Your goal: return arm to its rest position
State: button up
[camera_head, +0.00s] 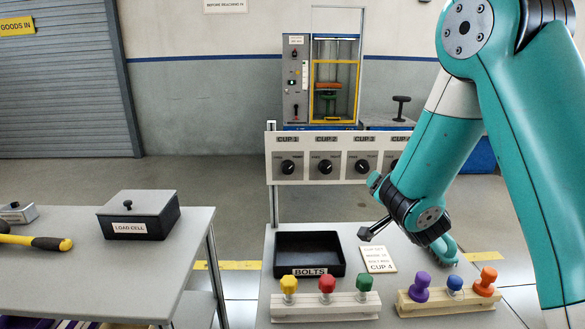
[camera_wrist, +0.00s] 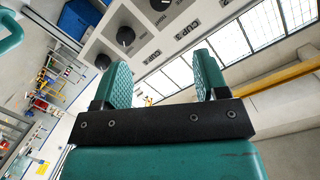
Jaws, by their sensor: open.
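My gripper (camera_wrist: 160,68) shows in the wrist view with its two teal ridged fingers apart and nothing between them. In the head view my teal arm comes in from the right and bends down over the back of the bench. Its wrist hangs near a white card (camera_head: 379,259) marked CUP 4, and I cannot make out the fingers clearly there. The wrist view is tilted and shows part of the knob panel (camera_wrist: 152,42) beyond the fingers. In the head view the panel (camera_head: 307,168) stands behind the bench, partly hidden by my arm.
The bench holds a black BOLTS tray (camera_head: 338,266) and two wooden racks, left (camera_head: 326,310) and right (camera_head: 425,307), with coloured knobs. A load-cell box (camera_head: 139,215) and a yellow-black tool (camera_head: 37,241) lie on the left table. A test machine (camera_head: 321,83) stands behind the panel.

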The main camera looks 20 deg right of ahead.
jog(key=shift+r, duration=0.1)
jog(key=s+a+r+n+g+y+p, duration=0.35)
jog(key=s+a, duration=0.25)
jog(key=a, duration=0.2)
jog(key=s+a+r+n+g+y+p, duration=0.25)
jog(key=s+a+g, duration=0.3)
jog(key=a, duration=0.35)
jog(key=s+a+r+n+g+y+p, duration=0.1)
jog(key=s+a+r+n+g, duration=0.1)
jog(key=s, duration=0.4)
jog(key=s+a+r+n+g+p, duration=0.1)
jog(key=s+a+r+n+g, duration=0.1)
jog(key=s+n, duration=0.3)
jog(key=s+a+r+n+g+y+p, duration=0.1)
jog(key=s+a+r+n+g, duration=0.1)
jog(key=s, duration=0.4)
jog(key=shift+s+a+r+n+g+y+p, duration=0.35)
jog(key=shift+a+r+n, duration=0.45)
jog(key=shift+n, duration=0.2)
